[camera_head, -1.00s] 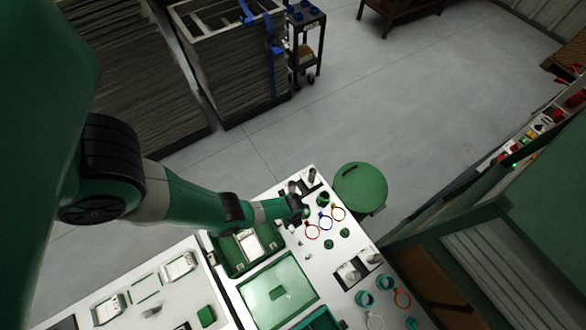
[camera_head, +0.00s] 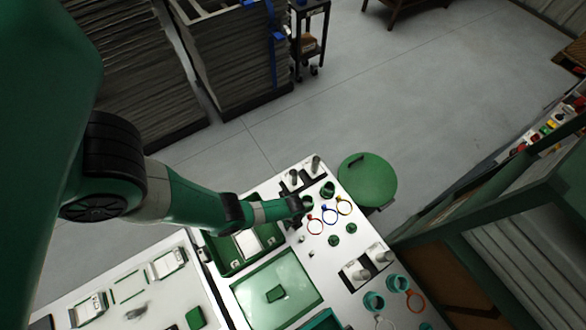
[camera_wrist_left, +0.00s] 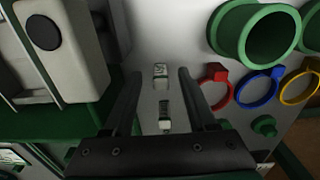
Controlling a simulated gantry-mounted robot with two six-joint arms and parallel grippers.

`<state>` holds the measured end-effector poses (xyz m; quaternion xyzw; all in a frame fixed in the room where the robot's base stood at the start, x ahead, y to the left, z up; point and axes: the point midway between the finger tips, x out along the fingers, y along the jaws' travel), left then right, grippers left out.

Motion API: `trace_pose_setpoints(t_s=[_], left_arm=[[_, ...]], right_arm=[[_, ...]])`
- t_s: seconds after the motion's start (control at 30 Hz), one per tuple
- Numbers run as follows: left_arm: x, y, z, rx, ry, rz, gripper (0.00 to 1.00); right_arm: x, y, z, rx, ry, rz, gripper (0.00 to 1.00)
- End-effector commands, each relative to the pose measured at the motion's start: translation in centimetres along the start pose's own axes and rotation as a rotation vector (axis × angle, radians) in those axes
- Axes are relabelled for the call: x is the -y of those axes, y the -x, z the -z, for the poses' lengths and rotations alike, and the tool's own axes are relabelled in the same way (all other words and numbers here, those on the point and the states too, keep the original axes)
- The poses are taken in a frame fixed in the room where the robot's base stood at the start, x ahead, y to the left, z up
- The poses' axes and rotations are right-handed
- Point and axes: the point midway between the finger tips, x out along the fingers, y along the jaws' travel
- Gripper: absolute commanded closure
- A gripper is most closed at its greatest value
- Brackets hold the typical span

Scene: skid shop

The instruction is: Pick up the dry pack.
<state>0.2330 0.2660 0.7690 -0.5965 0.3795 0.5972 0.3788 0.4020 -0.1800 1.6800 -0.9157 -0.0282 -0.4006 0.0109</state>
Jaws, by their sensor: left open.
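My left gripper (camera_wrist_left: 158,100) is open in the left wrist view, its two dark fingers pointing at the white bench top. Between the fingers, a small pale packet (camera_wrist_left: 160,76) lies near the fingertips; it could be the dry pack, but I cannot read its label. A second small white-and-dark piece (camera_wrist_left: 165,116) lies closer to the gripper base. Neither is visibly held. In the head view the left gripper (camera_head: 298,206) is over the bench beside the green cups, and its fingertips are hard to make out. My right gripper is not in view.
A green open case (camera_head: 208,243) stands left of the gripper. Red (camera_wrist_left: 214,86), blue (camera_wrist_left: 257,86) and yellow (camera_wrist_left: 300,85) rings and a large green cup (camera_wrist_left: 254,34) lie to the right. A green round stool (camera_head: 367,180) stands beyond the bench (camera_head: 318,270).

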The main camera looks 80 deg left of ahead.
Motion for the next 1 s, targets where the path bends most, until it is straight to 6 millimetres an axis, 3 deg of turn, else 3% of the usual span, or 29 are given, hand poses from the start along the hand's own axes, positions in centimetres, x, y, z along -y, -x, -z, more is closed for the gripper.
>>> trace_pose_setpoints(t_s=[0.2,0.53,1.0], left_arm=[[0.05,-0.16,-0.01,0.000,0.000,0.001,0.43],[0.05,-0.16,-0.01,0.000,0.000,0.001,1.00],[0.05,0.16,-0.01,0.000,0.000,0.001,1.00]], right_arm=[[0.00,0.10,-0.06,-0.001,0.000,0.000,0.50],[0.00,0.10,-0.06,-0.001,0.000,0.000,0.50],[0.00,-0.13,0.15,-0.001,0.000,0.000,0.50]])
